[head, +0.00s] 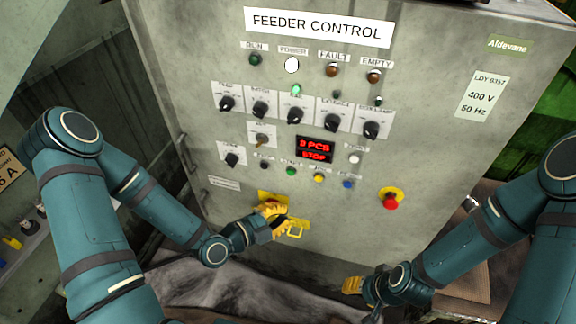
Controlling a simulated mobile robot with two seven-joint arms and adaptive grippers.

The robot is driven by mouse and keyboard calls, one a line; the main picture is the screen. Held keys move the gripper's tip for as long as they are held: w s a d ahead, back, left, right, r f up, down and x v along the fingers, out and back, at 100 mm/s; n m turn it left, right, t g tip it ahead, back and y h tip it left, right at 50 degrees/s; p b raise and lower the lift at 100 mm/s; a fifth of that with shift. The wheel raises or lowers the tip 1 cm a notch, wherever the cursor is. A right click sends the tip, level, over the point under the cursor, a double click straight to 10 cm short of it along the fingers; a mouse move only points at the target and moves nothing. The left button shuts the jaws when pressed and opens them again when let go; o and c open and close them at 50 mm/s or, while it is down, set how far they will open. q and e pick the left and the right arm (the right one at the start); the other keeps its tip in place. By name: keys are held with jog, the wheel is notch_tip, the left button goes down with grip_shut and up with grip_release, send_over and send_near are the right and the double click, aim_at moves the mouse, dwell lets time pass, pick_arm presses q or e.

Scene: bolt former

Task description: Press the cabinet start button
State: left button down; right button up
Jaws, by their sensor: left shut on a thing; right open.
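The grey feeder control cabinet (430,130) faces me. A green button (291,171), which looks like the start button, sits in its lower button row; its label is too small to read surely. The red display (315,149) reads "0 PCS" and "STOP". My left gripper (283,218) is at the cabinet front below that row, shut at a red rotary handle on a yellow plate (264,194); its fingers hide most of the handle. My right gripper (351,285) is open, low and right of the left one, apart from the buttons.
A red emergency stop (391,200) on a yellow base is at right. Black (264,165), yellow (318,178) and blue (347,184) buttons flank the green one. Black knobs (296,116) line up above. The white power lamp (292,65) is lit.

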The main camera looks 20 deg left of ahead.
aim_at(291, 172)
pick_arm(q)
jog(key=shift+w+a+r, duration=0.1)
jog(key=shift+r, duration=0.15)
jog(key=w, duration=0.8)
jog(key=shift+w+p, duration=0.4)
jog(key=shift+p, duration=0.05)
dwell(1.4)
jog(key=shift+w+b, duration=0.35)
jog(key=shift+b, duration=0.05)
jog(key=shift+w, duration=0.1)
